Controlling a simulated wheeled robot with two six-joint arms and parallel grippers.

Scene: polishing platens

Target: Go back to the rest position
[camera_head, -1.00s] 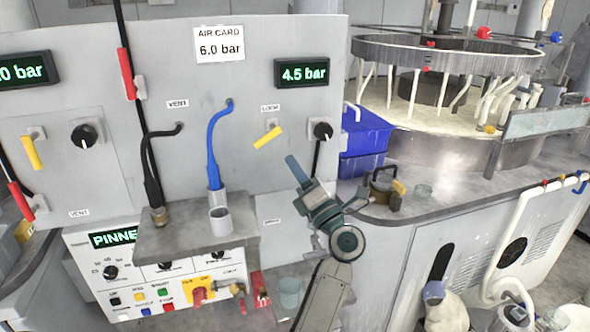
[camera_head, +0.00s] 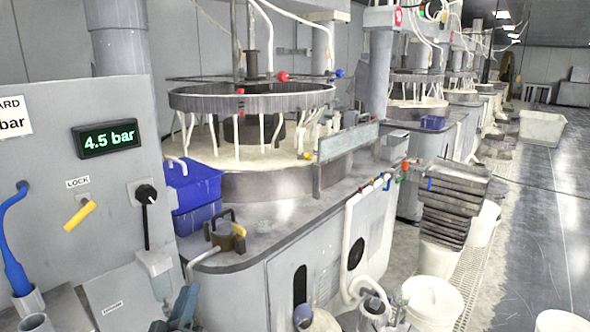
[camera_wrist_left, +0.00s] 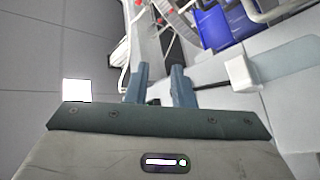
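My left gripper (camera_head: 182,305) shows only in part at the bottom edge of the head view, low in front of the grey control panel (camera_head: 100,240). In the left wrist view its two teal fingers (camera_wrist_left: 160,82) stand apart with nothing seen between them, so it is open and empty. My right gripper is in neither view.
The panel carries a yellow LOCK lever (camera_head: 79,216) and a black knob (camera_head: 146,194). Right of it are blue bins (camera_head: 192,187) and a round polishing machine (camera_head: 250,99). Stacked grey slabs (camera_head: 452,203) and white buckets (camera_head: 432,300) stand farther right.

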